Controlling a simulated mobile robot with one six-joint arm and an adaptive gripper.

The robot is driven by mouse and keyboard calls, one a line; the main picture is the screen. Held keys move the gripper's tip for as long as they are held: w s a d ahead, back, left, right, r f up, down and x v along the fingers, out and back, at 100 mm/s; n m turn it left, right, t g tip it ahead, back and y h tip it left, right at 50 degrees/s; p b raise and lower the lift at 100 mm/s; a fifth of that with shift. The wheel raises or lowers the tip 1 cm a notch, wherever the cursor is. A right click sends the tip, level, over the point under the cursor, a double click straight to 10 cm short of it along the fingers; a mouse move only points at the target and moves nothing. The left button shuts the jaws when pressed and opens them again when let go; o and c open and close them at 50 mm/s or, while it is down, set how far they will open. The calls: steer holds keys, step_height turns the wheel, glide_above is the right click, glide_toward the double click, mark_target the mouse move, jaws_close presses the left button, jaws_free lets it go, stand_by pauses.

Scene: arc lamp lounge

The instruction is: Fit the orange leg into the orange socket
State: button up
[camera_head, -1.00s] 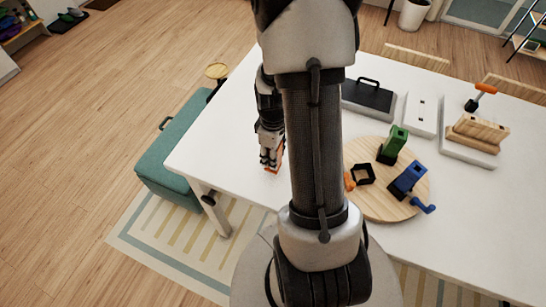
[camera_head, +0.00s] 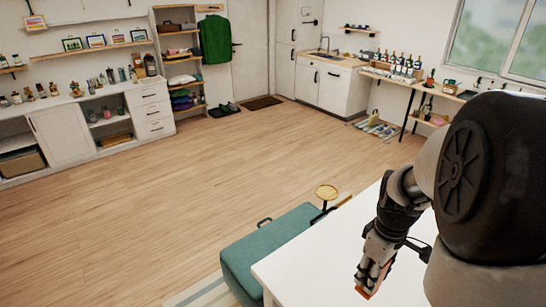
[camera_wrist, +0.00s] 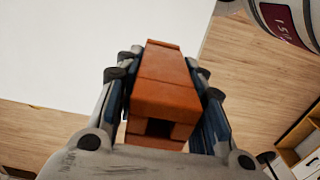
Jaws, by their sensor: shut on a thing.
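My gripper (camera_head: 372,272) is shut on the orange leg (camera_head: 364,292) and holds it above the near part of the white table (camera_head: 318,258). The leg also shows in the wrist view (camera_wrist: 165,85), a blocky orange piece between the two fingers with a dark notch in its near end. The orange socket is not in the current views.
A teal bench (camera_head: 268,252) stands beside the table's left edge, with a small round wooden-topped stand (camera_head: 326,192) near it. Open wooden floor (camera_head: 190,190) lies beyond. Shelves and cabinets line the far walls.

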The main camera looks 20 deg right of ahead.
steer(key=w+a+f+m+b, duration=0.2)
steer(key=w+a+f+b, duration=0.2)
steer(key=a+f, duration=0.3)
steer(key=w+a+f+m+b, duration=0.2)
steer(key=w+a+f+b, duration=0.2)
steer(key=a, duration=0.9)
step_height(320, 180, down, 4)
steer(key=shift+w+a+r, duration=0.1)
steer(key=shift+w+a, duration=0.05)
steer(key=shift+w, duration=0.95)
